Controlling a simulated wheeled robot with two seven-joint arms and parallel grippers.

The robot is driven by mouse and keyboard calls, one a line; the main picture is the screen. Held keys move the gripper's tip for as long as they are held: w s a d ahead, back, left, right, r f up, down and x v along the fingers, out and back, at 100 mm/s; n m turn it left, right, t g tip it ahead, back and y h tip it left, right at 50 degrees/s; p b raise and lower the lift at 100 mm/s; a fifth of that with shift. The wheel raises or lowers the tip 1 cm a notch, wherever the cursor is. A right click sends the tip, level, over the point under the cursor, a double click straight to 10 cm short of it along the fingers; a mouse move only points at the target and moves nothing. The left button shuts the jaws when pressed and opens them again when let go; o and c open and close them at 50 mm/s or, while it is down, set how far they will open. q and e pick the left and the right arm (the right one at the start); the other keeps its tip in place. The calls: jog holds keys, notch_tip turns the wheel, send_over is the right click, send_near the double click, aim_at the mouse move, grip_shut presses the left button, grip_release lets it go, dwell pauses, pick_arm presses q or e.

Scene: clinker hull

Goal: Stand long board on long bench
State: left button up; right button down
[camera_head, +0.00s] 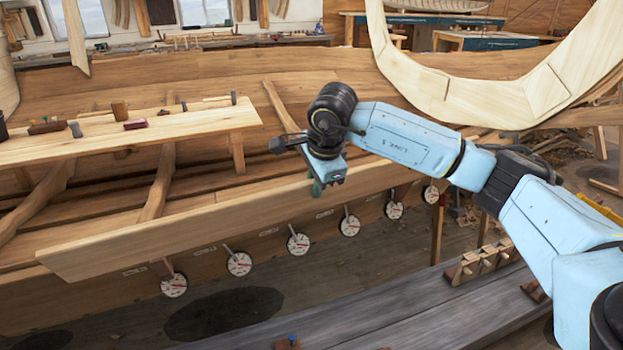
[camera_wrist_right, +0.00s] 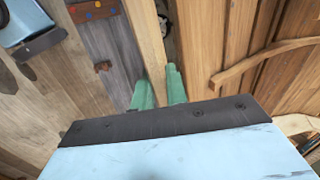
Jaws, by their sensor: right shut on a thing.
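The long board (camera_head: 150,238) is a pale, slim plank held on edge, running diagonally in front of the hull's side in the head view. My right gripper (camera_head: 317,187) is shut on it, right of its visible middle. In the right wrist view the board (camera_wrist_right: 148,40) is a pale strip running up between the green fingers (camera_wrist_right: 160,93). The long bench (camera_head: 390,318) is grey and low, at the lower right of the head view, below and apart from the board. It also shows left of the board in the wrist view (camera_wrist_right: 112,58). My left gripper is not in view.
A wooden rack (camera_head: 482,264) stands on the bench's far part, and a small blue-and-brown thing (camera_head: 288,342) is at the bottom edge. Several round dials (camera_head: 298,244) line the hull below the board. A tool-strewn plank table (camera_head: 190,136) is at left. The bench's middle is bare.

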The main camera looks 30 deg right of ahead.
jog(key=shift+s+a+f+b, duration=0.15)
jog(key=shift+s+f+b, duration=0.2)
jog(key=shift+s, duration=0.55)
jog(key=shift+s+a+f+b, duration=0.1)
jog(key=shift+s+f+b, duration=0.2)
jog(key=shift+s, duration=0.6)
jog(key=shift+s+a+f+b, duration=0.2)
jog(key=shift+s+b, duration=0.2)
jog(key=shift+s, duration=0.5)
